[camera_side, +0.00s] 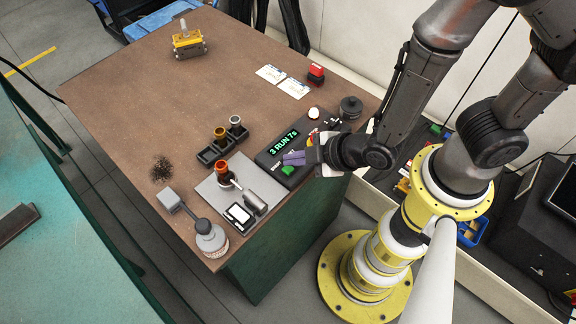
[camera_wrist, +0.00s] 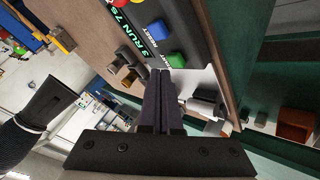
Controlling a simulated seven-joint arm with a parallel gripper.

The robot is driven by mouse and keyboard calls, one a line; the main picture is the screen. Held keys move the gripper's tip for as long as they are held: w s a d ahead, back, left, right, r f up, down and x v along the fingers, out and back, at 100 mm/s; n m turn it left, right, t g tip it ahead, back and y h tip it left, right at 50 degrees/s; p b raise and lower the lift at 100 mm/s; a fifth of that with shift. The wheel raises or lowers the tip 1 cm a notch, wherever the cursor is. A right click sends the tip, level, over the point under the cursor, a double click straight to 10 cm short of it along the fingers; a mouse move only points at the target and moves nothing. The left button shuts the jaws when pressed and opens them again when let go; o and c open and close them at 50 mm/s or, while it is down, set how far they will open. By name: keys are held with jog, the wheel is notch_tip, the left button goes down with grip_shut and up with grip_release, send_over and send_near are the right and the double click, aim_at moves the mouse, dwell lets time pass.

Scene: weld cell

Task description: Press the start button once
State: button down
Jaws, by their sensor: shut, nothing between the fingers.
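The black control box (camera_side: 268,160) stands at the table's right edge in the side view. Its lit display (camera_side: 284,143) reads "3 RUN 7s". The green start button (camera_side: 288,170) sits near the box's front end. It also shows in the wrist view (camera_wrist: 176,60), its label partly covered by my fingers. My gripper (camera_side: 284,158) is shut and empty, with its purple fingers over the box beside the green button. In the wrist view, my fingertips (camera_wrist: 172,76) lie just below the green button in the picture. I cannot tell whether they touch it.
A blue button (camera_wrist: 155,31), labelled RESET, and a red button (camera_wrist: 136,2) are close to the green one. A grey plate (camera_side: 207,188) with an orange-topped part (camera_side: 221,169) stands left of the box. The middle of the brown table (camera_side: 190,100) is clear.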

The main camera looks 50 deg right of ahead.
aim_at(294, 172)
notch_tip(294, 172, up, 5)
jog(key=shift+r, duration=0.1)
dwell(0.5)
jog(key=shift+d, duration=0.1)
dwell(0.4)
jog(key=w+d+r+m+t, duration=0.35)
jog(key=w+d+r, duration=0.3)
jog(key=r, duration=0.45)
jog(key=s+d+r+m, duration=0.25)
jog(key=d+r, duration=0.25)
jog(key=r, duration=0.5)
jog(key=s+d+f+m+g+h, duration=0.1)
jog(key=s+d+m+g, duration=0.1)
jog(key=s, duration=0.5)
jog(key=s+d+f+m+g, duration=0.2)
jog(key=s+g, duration=0.3)
jog(key=s, duration=0.3)
jog(key=shift+s+d+m+h, duration=0.2)
jog(key=shift+d+m+h, duration=0.2)
jog(key=shift+d+m, duration=0.4)
